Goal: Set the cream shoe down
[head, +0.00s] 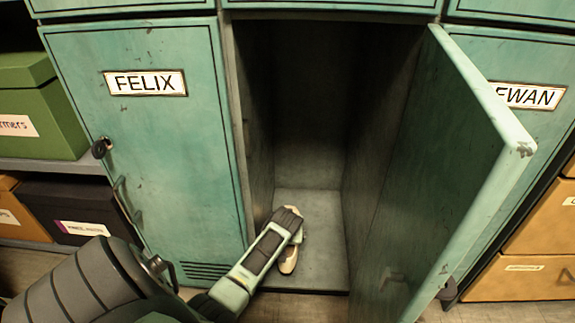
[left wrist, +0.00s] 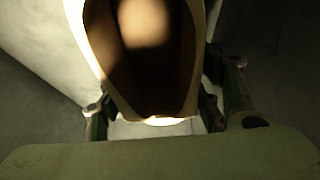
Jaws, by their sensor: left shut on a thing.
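The cream shoe (head: 289,260) is low inside the open locker, by the front left of its floor. It also fills the upper middle of the left wrist view (left wrist: 190,100), where its dark opening faces the camera. My left gripper (head: 288,228) reaches into the locker and is shut on the shoe, with a finger on each side of it. The arm hides part of the shoe. I cannot tell whether the shoe touches the locker floor (head: 325,240). My right gripper is in neither view.
The locker door (head: 450,180) stands open on the right. A shut locker labelled FELIX (head: 150,150) is on the left, and one labelled EWAN is behind the door. Boxes (head: 40,110) stand on shelves at the far left. The locker floor right of the shoe is clear.

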